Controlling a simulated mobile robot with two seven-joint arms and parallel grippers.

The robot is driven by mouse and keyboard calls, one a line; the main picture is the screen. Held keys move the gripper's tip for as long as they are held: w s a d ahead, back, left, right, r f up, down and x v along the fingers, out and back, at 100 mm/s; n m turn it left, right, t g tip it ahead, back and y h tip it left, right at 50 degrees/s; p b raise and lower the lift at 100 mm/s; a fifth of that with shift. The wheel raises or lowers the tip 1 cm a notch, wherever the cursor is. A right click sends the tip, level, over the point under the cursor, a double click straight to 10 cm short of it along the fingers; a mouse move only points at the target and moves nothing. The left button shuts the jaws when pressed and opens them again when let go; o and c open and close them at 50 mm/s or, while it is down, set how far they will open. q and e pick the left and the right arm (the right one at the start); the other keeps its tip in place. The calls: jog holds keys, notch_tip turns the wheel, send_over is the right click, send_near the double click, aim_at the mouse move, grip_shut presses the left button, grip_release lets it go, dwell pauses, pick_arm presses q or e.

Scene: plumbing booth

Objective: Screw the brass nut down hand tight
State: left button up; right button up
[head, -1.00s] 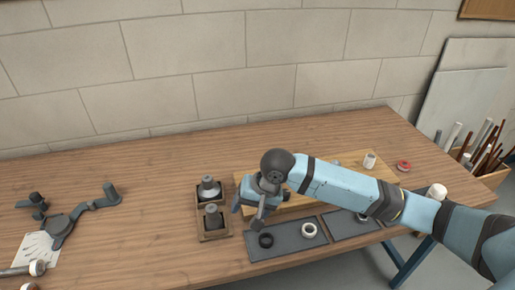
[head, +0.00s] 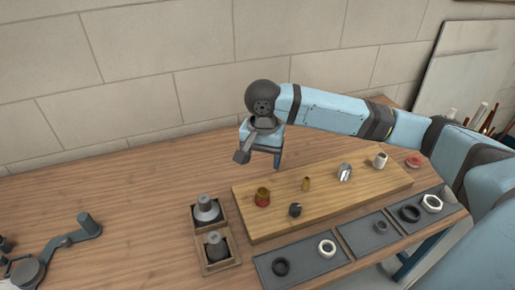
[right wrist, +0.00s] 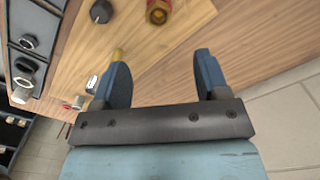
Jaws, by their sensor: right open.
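A brass fitting with a red lower part (head: 263,197) stands at the left end of the wooden board (head: 345,205). It also shows at the top edge of the right wrist view (right wrist: 158,10). I cannot tell whether its brass part is a separate nut. My right gripper (head: 261,155) is open and empty, above and behind the fitting in the head view. In the right wrist view its two fingers (right wrist: 165,82) stand apart with only bare surface between them. My left gripper is not in view.
The board also holds a small brass piece (head: 307,184), a dark piece (head: 295,210), a chrome piece (head: 344,172) and a white fitting (head: 380,160). Grey trays with rings (head: 300,268) lie in front. A wooden two-compartment holder (head: 221,263) stands left. Table is clear behind it.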

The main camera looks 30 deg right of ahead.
aim_at(262, 192)
jog(key=f+b, duration=0.1)
jog(key=f, duration=1.1)
jog(key=shift+s+f, duration=0.15)
jog(key=shift+s, duration=0.05)
jog(key=c, duration=1)
jog(key=shift+m+p, duration=0.3)
jog(key=shift+p, duration=0.8)
jog(key=shift+m+p, duration=0.4)
jog(key=shift+m+p, duration=0.6)
jog(key=shift+p, duration=0.3)
